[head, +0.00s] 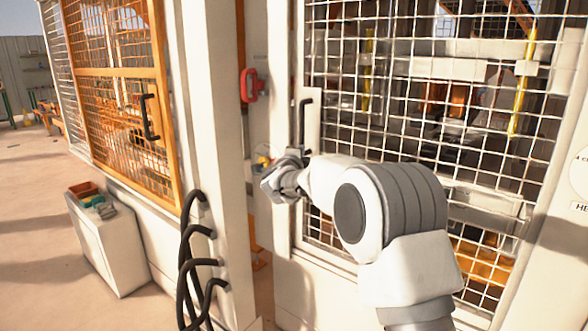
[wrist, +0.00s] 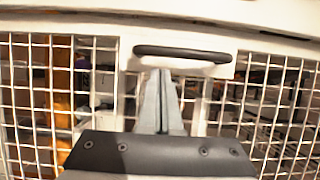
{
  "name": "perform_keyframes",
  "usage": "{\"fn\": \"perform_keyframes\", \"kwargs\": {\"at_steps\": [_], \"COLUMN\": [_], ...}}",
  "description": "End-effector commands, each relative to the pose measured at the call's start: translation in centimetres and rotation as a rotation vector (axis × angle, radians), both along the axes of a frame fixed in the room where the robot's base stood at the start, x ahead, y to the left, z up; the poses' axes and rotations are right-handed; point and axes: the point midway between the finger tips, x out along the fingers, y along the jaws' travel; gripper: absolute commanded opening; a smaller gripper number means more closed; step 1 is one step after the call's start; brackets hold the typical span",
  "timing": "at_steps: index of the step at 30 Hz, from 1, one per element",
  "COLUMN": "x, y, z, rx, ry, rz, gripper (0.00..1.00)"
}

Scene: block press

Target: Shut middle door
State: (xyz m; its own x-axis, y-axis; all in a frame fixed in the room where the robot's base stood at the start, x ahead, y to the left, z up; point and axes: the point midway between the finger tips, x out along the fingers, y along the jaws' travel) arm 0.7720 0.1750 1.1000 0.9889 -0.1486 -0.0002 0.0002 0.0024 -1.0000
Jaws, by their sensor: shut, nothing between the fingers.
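A white-framed mesh door (head: 311,215) fills the right half of the head view, with a black bar handle (head: 303,122) on its left edge. I take it as the middle door. In the wrist view the handle (wrist: 185,53) runs across the white door frame (wrist: 222,71). My gripper (head: 290,161) is at the handle's lower end in the head view. In the wrist view my gripper (wrist: 161,75) has its fingers together and empty, tips just by the handle; I cannot tell whether they touch it.
A white post (head: 205,100) stands left of the door, with a gap between them showing a red handle-like part (head: 251,85). Black hoses (head: 187,262) loop at its foot. Open floor lies at far left.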

Motion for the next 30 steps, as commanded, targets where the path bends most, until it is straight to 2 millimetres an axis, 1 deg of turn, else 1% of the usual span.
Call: {"fn": "perform_keyframes", "kwargs": {"at_steps": [1,15,19,24,26,30], "x": [-0.9,-9.0,-10.6,-11.7,-12.0,-13.3], "y": [0.1,1.2,1.4,1.5,1.4,1.0], "z": [0.0,0.1,0.1,0.2,0.7,2.4], "rx": [-0.002,-0.001,-0.001,-0.006,-0.022,-0.121], "ry": [0.0,-0.001,0.0,0.001,0.005,0.042], "rz": [0.001,-0.002,-0.002,0.002,0.019,0.107], "gripper": [0.0,0.0,0.0,0.0,0.0,0.0]}}
